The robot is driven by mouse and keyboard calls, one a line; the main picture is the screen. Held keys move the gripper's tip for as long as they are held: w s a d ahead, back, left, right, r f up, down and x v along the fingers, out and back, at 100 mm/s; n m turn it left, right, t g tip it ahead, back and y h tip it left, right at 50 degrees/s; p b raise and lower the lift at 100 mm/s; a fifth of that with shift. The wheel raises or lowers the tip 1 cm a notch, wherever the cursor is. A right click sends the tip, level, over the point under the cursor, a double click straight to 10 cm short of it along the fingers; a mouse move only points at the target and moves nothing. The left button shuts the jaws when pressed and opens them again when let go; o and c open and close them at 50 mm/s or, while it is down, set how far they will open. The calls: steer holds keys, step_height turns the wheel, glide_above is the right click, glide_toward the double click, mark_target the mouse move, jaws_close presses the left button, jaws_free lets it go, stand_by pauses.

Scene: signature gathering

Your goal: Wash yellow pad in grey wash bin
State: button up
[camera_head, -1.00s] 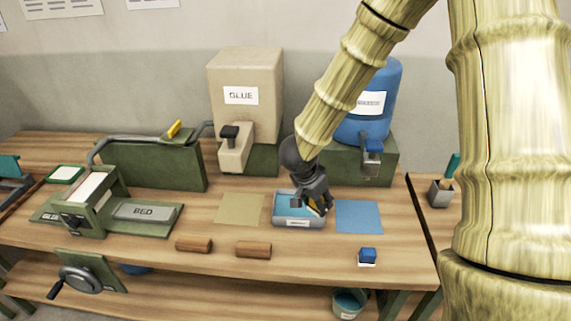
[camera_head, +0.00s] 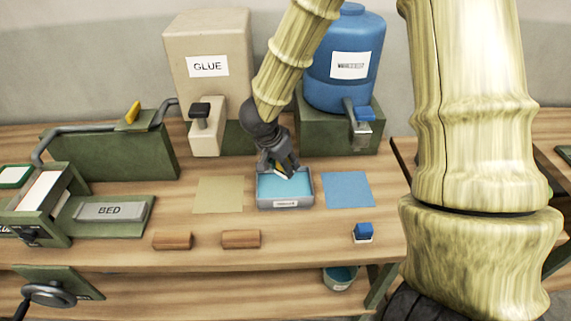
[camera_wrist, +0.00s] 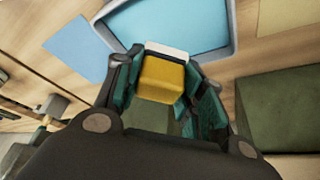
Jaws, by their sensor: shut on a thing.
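The yellow pad (camera_wrist: 163,78), a small block with a white lower face, is between my gripper's fingers in the wrist view. My gripper (camera_head: 280,168) is shut on it. The grey wash bin (camera_head: 286,207) is a shallow tray with blue water and a label on its front. My gripper points down over the bin's back part in the head view. The bin also shows in the wrist view (camera_wrist: 232,42), beyond the pad. The pad is mostly hidden by the fingers in the head view. I cannot tell whether it touches the water.
A tan mat (camera_head: 219,195) lies left of the bin and a blue mat (camera_head: 348,189) right of it. A blue pad (camera_head: 363,231) and two wooden blocks (camera_head: 241,239) sit in front. The glue dispenser (camera_head: 207,70) and blue water tank (camera_head: 344,65) stand behind.

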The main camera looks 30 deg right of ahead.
mark_target(288, 187)
steer(key=shift+w+f+b, duration=0.3)
steer(key=shift+w+f, duration=0.2)
steer(key=shift+f, duration=0.3)
steer(key=shift+f+b, duration=0.2)
steer(key=shift+b, duration=0.1)
steer(key=shift+s+f+b, duration=0.15)
steer(key=shift+s+b, duration=0.45)
steer(key=shift+s, duration=0.05)
steer(key=shift+s+f+b, duration=0.1)
steer(key=shift+f+b, duration=0.05)
steer(key=shift+b, duration=0.15)
steer(key=shift+w+f, duration=0.4)
steer(key=shift+f, duration=0.35)
steer(key=shift+f+b, duration=0.3)
steer(key=shift+s+f, duration=0.25)
steer(key=shift+f, duration=0.25)
steer(key=shift+w+f+b, duration=0.15)
steer(key=shift+f+b, duration=0.3)
steer(key=shift+f, duration=0.45)
